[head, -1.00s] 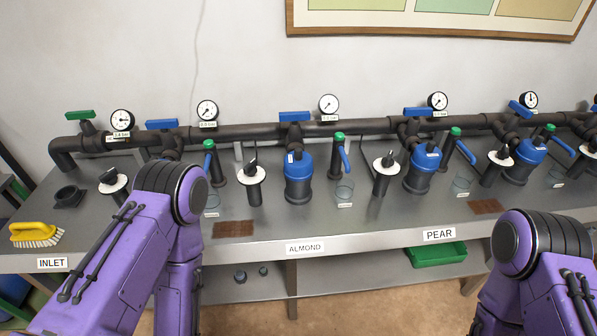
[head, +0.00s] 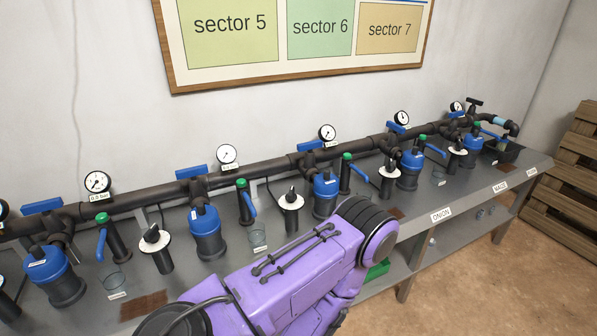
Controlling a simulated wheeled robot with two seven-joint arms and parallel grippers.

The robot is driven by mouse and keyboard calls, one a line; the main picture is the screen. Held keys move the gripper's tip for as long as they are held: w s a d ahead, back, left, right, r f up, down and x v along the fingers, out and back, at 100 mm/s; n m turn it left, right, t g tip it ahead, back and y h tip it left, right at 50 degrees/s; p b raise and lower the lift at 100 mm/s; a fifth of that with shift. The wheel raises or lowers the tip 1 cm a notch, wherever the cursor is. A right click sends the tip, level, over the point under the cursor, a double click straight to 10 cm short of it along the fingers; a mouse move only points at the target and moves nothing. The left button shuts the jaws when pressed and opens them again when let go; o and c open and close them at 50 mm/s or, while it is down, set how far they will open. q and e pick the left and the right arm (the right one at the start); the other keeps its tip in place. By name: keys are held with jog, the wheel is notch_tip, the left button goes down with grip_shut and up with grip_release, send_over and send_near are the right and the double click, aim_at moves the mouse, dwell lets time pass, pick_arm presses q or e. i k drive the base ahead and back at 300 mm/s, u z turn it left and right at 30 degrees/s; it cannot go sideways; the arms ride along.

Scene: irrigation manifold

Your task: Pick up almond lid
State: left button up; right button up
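The almond canister (head: 208,246) stands upright on the bench left of centre, judging by its place below the poster's left corner in both frames. Its blue lid (head: 203,219) carries a small white tag, too small to read, and seems seated on the canister. The ALMOND label is out of view. A purple arm of mine crosses the lower middle of the head view, to the right of this canister and nearer the camera. Neither gripper is in view, so I see nothing held.
Similar blue canisters stand left (head: 54,278) and right (head: 325,196) of it. A green-topped post with a blue lever (head: 245,203) and a glass cup (head: 258,236) are close by on its right. A brown mat (head: 144,305) lies in front. Wooden pallets (head: 568,165) stand far right.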

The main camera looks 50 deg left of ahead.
aim_at(204, 220)
jog(key=z, duration=0.7)
jog(key=k, duration=1.05)
jog(key=u, duration=0.55)
